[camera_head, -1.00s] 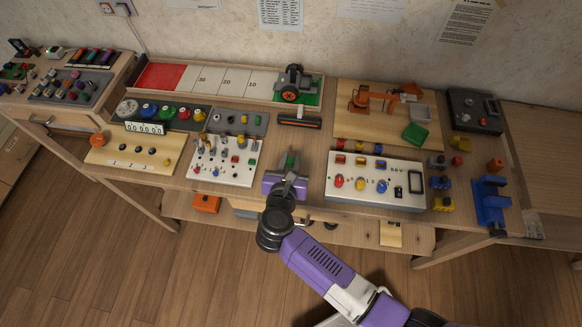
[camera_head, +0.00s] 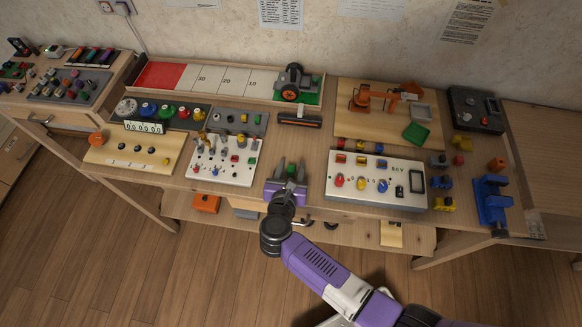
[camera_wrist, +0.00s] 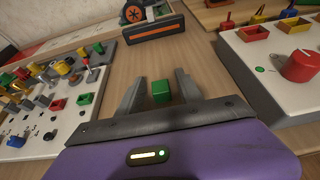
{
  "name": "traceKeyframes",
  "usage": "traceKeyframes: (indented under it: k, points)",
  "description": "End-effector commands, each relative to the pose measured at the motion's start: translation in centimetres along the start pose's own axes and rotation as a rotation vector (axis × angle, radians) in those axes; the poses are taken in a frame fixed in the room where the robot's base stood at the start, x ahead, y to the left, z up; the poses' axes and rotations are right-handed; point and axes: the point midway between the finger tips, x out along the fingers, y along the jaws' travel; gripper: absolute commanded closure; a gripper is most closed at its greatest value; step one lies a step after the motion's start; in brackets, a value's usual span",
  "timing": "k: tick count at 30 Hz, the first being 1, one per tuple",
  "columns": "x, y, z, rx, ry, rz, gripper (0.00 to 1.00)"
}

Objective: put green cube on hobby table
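The green cube (camera_wrist: 161,91) sits on the wooden hobby table (camera_wrist: 186,60), in the gap between the white switch panel and the white box with colored knobs. In the wrist view it lies between the two fingers of my gripper (camera_wrist: 158,90), with space showing on both sides. In the head view the small green cube (camera_head: 291,170) shows between the fingertips of my gripper (camera_head: 289,170), near the front part of the hobby table (camera_head: 310,130). My gripper is open, its fingers apart from the cube.
The switch panel (camera_head: 225,160) is close on the left. The white knob box (camera_head: 375,180) is close on the right. A black and orange bar (camera_head: 299,120) lies behind. A strip of bare tabletop runs between the panels.

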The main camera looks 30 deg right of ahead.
Motion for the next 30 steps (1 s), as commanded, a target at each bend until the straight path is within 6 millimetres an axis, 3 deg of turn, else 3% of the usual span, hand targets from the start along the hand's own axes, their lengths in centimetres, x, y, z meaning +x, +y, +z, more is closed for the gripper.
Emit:
traceKeyframes:
  k: [11,30]
  points:
    - [-0.2,0.0,0.4,0.0,0.0,0.0,0.57]
    - [-11.1,0.0,0.1,-0.001,0.0,0.001,0.57]
